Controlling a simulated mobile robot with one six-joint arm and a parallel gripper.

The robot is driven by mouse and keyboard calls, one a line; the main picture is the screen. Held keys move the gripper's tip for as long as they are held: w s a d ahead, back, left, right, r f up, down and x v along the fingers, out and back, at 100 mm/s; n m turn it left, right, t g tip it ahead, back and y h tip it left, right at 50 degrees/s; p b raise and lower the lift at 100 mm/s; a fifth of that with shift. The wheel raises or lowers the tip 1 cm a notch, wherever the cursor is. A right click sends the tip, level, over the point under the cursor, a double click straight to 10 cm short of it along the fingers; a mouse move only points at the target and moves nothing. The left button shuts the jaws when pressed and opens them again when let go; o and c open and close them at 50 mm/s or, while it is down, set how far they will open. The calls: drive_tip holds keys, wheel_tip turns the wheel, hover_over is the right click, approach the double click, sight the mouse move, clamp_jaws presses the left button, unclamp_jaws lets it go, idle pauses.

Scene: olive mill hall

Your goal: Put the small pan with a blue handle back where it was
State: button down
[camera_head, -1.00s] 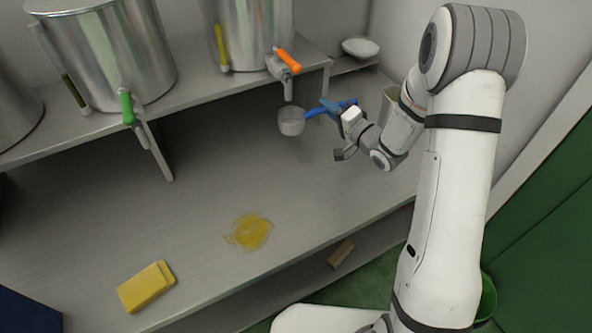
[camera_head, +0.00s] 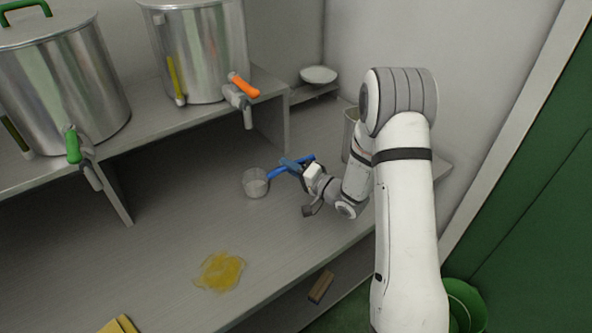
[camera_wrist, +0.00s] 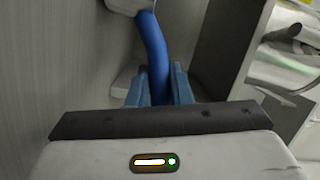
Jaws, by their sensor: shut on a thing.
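The small pan (camera_head: 255,183) has a grey, round cup and a blue handle (camera_head: 279,173). My gripper (camera_head: 294,164) is shut on the blue handle, with the cup out to its left in the head view. In the wrist view my gripper (camera_wrist: 160,84) has its blue fingers on both sides of the handle (camera_wrist: 150,42), and a piece of the cup (camera_wrist: 130,5) shows at the top edge. The pan is over the grey counter, left of the wrist and below the orange-handled tap (camera_head: 243,86). I cannot tell whether its bottom touches the counter.
Steel tanks (camera_head: 62,85) with taps stand on a raised shelf behind. A yellow oily spill (camera_head: 220,271) and a yellow cloth (camera_head: 120,325) lie on the counter. A white bowl (camera_head: 318,74) sits at the back. A metal container (camera_head: 348,135) stands partly behind my arm.

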drive_tip(key=shift+f, duration=0.1)
drive_tip(key=shift+f, duration=0.15)
drive_tip(key=c, duration=1.3)
unclamp_jaws()
